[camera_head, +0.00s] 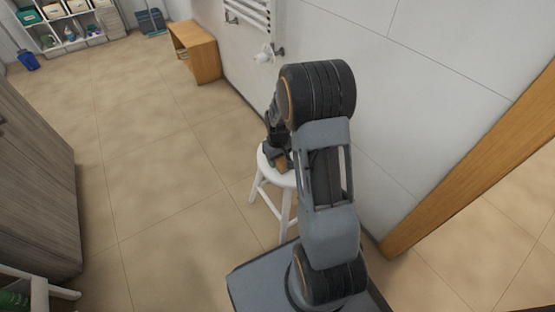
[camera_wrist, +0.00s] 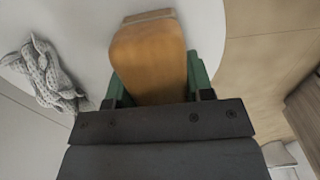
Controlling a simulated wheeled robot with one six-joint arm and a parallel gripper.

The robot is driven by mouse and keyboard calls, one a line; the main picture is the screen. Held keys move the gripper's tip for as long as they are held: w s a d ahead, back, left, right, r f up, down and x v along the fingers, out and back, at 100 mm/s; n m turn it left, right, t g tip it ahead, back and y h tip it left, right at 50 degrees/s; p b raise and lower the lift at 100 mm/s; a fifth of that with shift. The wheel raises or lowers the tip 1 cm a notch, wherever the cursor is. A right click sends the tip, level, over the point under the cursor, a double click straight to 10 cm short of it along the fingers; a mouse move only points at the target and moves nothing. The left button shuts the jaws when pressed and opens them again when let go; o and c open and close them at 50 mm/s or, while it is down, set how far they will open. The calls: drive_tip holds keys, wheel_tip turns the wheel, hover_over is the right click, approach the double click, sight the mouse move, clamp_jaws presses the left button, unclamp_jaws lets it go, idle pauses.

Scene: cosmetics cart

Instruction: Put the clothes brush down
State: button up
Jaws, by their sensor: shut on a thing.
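The clothes brush (camera_wrist: 149,58) shows as an orange-brown wooden piece with a rounded end in the wrist view. My gripper (camera_wrist: 157,82) is shut on it, with a green finger on each side. The white round stool (camera_wrist: 213,25) lies below and behind the brush. I cannot tell whether the brush touches its seat. In the head view my gripper (camera_head: 276,153) is over the stool (camera_head: 287,181), and a small brown part of the brush (camera_head: 282,163) shows. My arm hides the right part of the seat.
A grey patterned cloth (camera_wrist: 44,76) is near the stool's edge in the wrist view. The tiled wall (camera_head: 367,75) is close behind the stool. A wooden bench (camera_head: 197,52) stands farther back. A grey wooden cabinet (camera_head: 33,180) is at left, with open floor (camera_head: 165,185) between.

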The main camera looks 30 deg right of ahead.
drive_tip(key=shift+f, duration=0.1)
drive_tip(key=o, duration=0.8)
drive_tip(key=shift+o, duration=0.2)
wheel_tip(320, 180, up, 12)
drive_tip(key=p, duration=0.4)
drive_tip(key=shift+p, duration=0.3)
drive_tip(key=s+a+r+t+p, duration=0.1)
drive_tip(key=s+a+r+p, duration=0.2)
drive_tip(key=r+p, duration=0.7)
drive_tip(key=s+a+r+m+t+p, duration=0.1)
drive_tip(key=s+a+r+p, duration=0.2)
drive_tip(key=r, duration=1.5)
drive_tip(key=s+a+r+t+p, duration=0.1)
drive_tip(key=s+a+r+p, duration=0.3)
drive_tip(key=s+r+p, duration=0.5)
wheel_tip(320, 180, up, 6)
drive_tip(key=p, duration=0.8)
drive_tip(key=shift+s+t, duration=0.3)
drive_tip(key=shift+s, duration=0.05)
